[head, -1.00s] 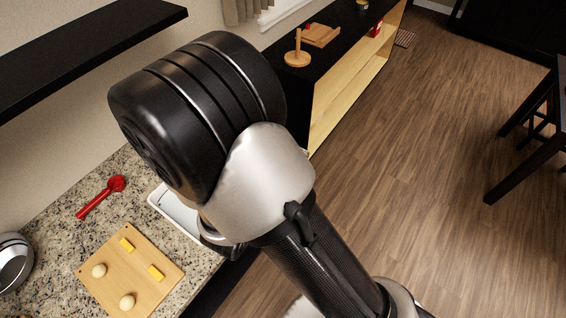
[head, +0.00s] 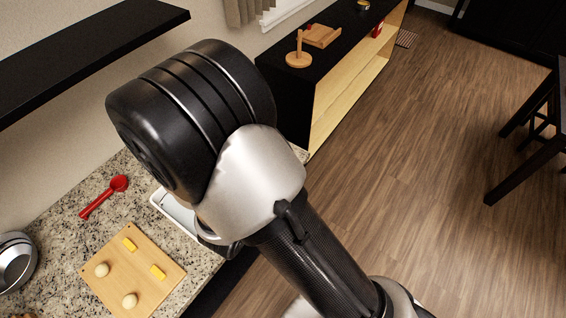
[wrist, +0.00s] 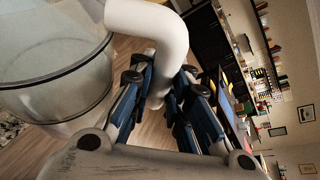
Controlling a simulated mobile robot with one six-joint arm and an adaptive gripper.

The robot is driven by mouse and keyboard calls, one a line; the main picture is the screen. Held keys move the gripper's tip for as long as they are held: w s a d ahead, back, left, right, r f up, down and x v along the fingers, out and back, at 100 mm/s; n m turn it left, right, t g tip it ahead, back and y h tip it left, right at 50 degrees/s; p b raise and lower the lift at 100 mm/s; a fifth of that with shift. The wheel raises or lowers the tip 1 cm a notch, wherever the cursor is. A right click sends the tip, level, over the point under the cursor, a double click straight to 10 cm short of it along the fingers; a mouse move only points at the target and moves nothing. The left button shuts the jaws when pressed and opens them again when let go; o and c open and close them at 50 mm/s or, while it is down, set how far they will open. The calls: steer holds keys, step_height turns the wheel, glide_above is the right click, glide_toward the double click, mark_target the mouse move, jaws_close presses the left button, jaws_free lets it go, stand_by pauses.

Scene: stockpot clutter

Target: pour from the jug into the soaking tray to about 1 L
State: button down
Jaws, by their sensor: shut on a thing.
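In the wrist view, the jug (wrist: 45,75) is a large clear vessel at the left with a thick white handle (wrist: 150,22). My gripper (wrist: 166,100) is shut on the handle, with its blue-padded fingers on either side. The jug looks tilted in this view, but the wrist camera is turned, so I cannot tell its true tilt. I cannot make out a liquid level or any stream. A white tray (head: 172,214) lies on the counter in the head view, mostly hidden behind my arm. Its contents are not visible. The jug and gripper are hidden in the head view.
A wooden board (head: 132,270) with yellow pieces and pale balls lies on the granite counter. A red spoon (head: 104,197) lies behind it, and a metal bowl (head: 15,262) is at the left edge. A black shelf (head: 85,55) juts from the wall above.

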steer(key=shift+w+a+r+n+h+p, duration=0.2)
steer(key=shift+a+r+n+h+p, duration=0.4)
steer(key=shift+p, duration=0.6)
stand_by(2.4)
steer(key=shift+w+a+r+n+p, duration=0.2)
steer(key=shift+a+n+p, duration=0.45)
steer(key=shift+p, duration=0.3)
stand_by(2.7)
